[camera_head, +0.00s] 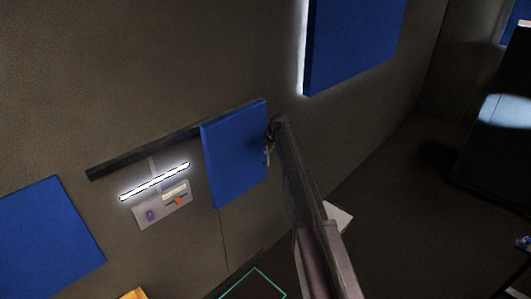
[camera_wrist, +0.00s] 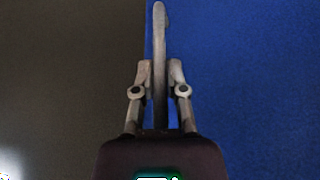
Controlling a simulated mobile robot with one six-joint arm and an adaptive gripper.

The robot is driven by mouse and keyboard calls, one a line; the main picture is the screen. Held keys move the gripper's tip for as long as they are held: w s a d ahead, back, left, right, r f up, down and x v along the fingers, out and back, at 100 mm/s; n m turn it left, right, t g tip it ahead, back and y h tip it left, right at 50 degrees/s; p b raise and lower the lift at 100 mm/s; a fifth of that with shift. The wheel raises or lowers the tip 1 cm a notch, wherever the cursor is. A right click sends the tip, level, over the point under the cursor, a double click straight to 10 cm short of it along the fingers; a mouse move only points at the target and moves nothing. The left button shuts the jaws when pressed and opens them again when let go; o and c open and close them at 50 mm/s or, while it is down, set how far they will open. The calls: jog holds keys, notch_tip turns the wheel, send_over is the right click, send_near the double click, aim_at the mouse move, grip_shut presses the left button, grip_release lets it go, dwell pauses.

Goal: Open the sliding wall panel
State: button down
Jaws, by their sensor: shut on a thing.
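The blue sliding panel (camera_head: 232,158) hangs at the right end of a dark rail (camera_head: 140,153) on the brown wall. It fills the right side of the wrist view (camera_wrist: 255,80). My gripper (camera_head: 269,148) is at the panel's right edge. In the wrist view my gripper (camera_wrist: 160,75) is shut on a slim grey handle (camera_wrist: 160,18), which stands upright along the panel's edge. In the head view the handle is too small and too covered by my gripper to make out clearly.
Left of the panel, a small grey control plate (camera_head: 153,212) with a purple ball and an orange knob is uncovered below a bright light strip (camera_head: 155,182). Fixed-looking blue panels are at lower left (camera_head: 45,235) and upper right (camera_head: 352,40). A dark cabinet stands far right.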

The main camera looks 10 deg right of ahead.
jog(key=shift+s, duration=0.25)
jog(key=c, duration=0.7)
grip_release()
jog(key=shift+a, duration=0.1)
jog(key=shift+w, duration=0.1)
